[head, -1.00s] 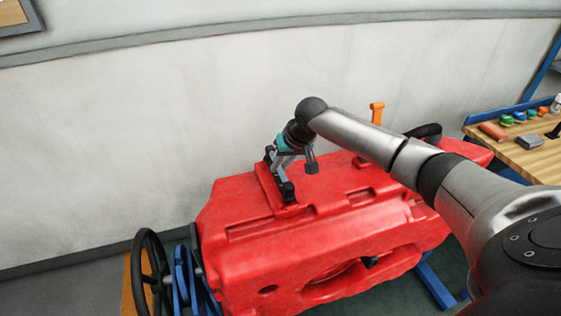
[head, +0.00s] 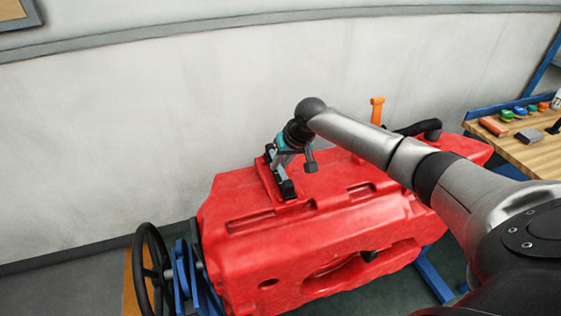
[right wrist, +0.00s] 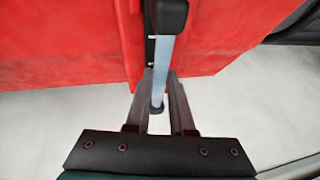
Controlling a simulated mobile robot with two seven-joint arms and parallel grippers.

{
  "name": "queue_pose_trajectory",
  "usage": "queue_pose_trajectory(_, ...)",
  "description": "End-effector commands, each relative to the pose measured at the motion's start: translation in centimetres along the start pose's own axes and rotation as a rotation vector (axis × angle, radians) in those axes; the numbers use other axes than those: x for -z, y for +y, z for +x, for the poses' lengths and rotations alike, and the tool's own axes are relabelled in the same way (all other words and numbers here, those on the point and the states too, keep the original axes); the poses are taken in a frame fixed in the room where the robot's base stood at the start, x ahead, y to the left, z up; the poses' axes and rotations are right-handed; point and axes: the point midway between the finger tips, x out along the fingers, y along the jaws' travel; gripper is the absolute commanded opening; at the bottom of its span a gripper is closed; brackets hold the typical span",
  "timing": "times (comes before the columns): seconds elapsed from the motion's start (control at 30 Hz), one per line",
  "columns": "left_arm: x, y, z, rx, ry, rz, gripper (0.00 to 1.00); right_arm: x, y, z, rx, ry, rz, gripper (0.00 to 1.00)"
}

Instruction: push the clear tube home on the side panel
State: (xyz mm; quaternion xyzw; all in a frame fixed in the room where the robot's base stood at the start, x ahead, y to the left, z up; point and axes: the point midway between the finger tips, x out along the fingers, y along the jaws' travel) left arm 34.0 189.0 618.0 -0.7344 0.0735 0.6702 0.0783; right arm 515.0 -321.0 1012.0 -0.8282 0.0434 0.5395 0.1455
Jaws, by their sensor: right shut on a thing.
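The side panel is the red moulded body (head: 330,225), with a strip on its top face carrying black fittings (head: 287,189). The clear tube (right wrist: 164,65) is a pale, bluish bar in the right wrist view, with a black piece at its upper end (right wrist: 167,14) and a small dark cap at its lower end. My right gripper (right wrist: 159,101) is shut on the tube, one grey finger on each side near the lower end. In the head view, my right gripper (head: 290,162) is over the strip and hides part of the tube. I cannot tell how far the tube is seated. My left gripper is not in view.
A black handwheel (head: 150,262) and blue parts (head: 183,272) stand at the left end. An orange handle (head: 377,109) and a black hose (head: 425,127) are behind my arm. A wooden bench (head: 530,152) with small items is at the right. The pale wall (head: 130,130) lies behind.

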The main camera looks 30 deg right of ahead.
Motion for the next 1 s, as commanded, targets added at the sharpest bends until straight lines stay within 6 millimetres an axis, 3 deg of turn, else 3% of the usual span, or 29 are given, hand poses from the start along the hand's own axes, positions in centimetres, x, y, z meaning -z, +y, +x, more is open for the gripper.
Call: queue_pose_trajectory(1.0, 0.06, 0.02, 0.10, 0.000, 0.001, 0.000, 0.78, -0.27, 0.14, 0.69, 0.000, 0.000, 0.000, 0.00)
